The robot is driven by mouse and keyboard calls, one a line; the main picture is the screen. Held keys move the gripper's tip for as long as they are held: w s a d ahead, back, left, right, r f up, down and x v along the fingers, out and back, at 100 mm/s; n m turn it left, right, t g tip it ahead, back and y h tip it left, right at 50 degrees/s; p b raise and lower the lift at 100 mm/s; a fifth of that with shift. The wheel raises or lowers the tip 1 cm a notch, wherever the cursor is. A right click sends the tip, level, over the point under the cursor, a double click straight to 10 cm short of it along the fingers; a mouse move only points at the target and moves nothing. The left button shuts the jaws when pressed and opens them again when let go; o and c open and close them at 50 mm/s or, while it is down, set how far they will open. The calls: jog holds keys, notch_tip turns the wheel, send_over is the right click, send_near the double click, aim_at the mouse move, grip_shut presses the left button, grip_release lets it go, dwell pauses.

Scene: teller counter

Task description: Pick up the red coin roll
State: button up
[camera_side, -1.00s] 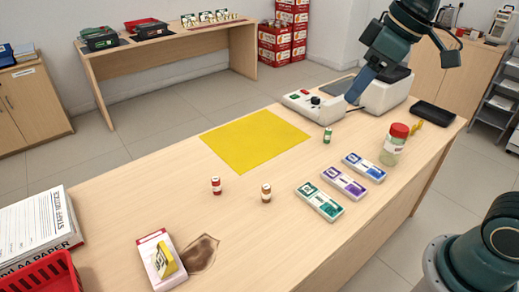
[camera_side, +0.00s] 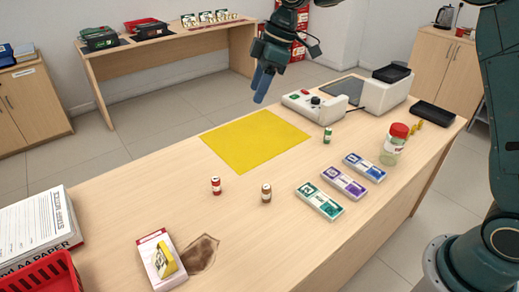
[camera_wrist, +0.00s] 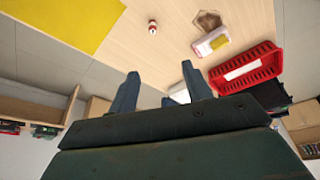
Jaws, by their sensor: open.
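The red coin roll (camera_side: 216,186) stands upright on the wooden counter, just in front of the yellow mat's lower left side, with a white band around its middle. It also shows small in the wrist view (camera_wrist: 152,27), on bare wood beside the mat. My gripper (camera_side: 262,98) hangs in the air above the far edge of the counter, behind the yellow mat (camera_side: 255,140), well away from the roll. In the wrist view its two fingers (camera_wrist: 160,82) are spread with nothing between them.
A brown roll (camera_side: 266,194) stands right of the red one, and a green roll (camera_side: 327,136) near the grey machine (camera_side: 315,106). Note bundles (camera_side: 343,183), a jar (camera_side: 394,145), a pink-and-white box (camera_side: 160,262) and a red basket (camera_side: 42,280) are around. The mat is bare.

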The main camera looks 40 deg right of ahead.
jog(key=w+a+f+n+g, duration=0.1)
jog(key=w+a+f+n, duration=0.15)
jog(key=w+f, duration=0.5)
jog(key=n+g+y, duration=0.1)
jog(key=n, duration=0.4)
send_near(217, 178)
jog(key=shift+m, duration=0.35)
jog(key=shift+x, duration=3.9)
jog(key=shift+w+f, duration=0.1)
jog(key=shift+x, duration=2.55)
jog(key=shift+a, duration=0.1)
grip_shut()
